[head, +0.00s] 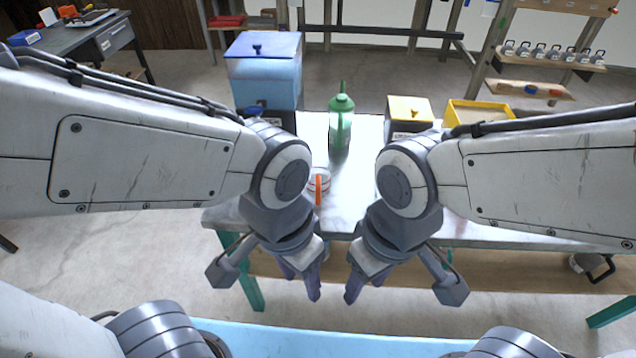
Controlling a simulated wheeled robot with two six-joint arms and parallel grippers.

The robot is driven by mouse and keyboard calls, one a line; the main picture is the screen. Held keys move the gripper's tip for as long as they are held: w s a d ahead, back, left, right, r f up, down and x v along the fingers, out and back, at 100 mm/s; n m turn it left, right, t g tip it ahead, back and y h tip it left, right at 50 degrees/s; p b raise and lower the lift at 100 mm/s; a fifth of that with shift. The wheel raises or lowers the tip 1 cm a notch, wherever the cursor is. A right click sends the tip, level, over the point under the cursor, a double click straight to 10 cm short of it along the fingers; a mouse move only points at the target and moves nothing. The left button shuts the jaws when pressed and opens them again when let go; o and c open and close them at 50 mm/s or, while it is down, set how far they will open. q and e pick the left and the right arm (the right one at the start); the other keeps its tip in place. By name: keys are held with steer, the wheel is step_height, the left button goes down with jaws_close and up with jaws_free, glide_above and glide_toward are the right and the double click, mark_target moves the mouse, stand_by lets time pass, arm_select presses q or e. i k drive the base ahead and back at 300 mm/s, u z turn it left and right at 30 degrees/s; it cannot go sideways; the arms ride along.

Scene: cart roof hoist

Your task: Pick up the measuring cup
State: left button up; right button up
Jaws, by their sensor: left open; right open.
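The measuring cup (319,181) appears to be the small pale cup with an orange handle on the white table (345,215), near the middle. Its left side is partly hidden by my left arm, and its orange handle points toward me. My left gripper (301,282) is open and empty, in front of the table's near edge and below the cup in the picture. My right gripper (364,286) is open and empty just to the right of it, also apart from the cup. Both grippers point downward.
A green bottle (341,122) stands behind the cup. A yellow-lidded box (409,108) and a yellow tray (479,108) are at the back right. A wooden lower shelf (480,272) runs under the table.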

mark_target(318, 186)
steer(key=k, duration=0.6)
steer(key=u, duration=0.05)
steer(key=i, duration=0.65)
steer(key=u, duration=0.7)
steer(key=i, duration=0.45)
steer(key=u, duration=0.3)
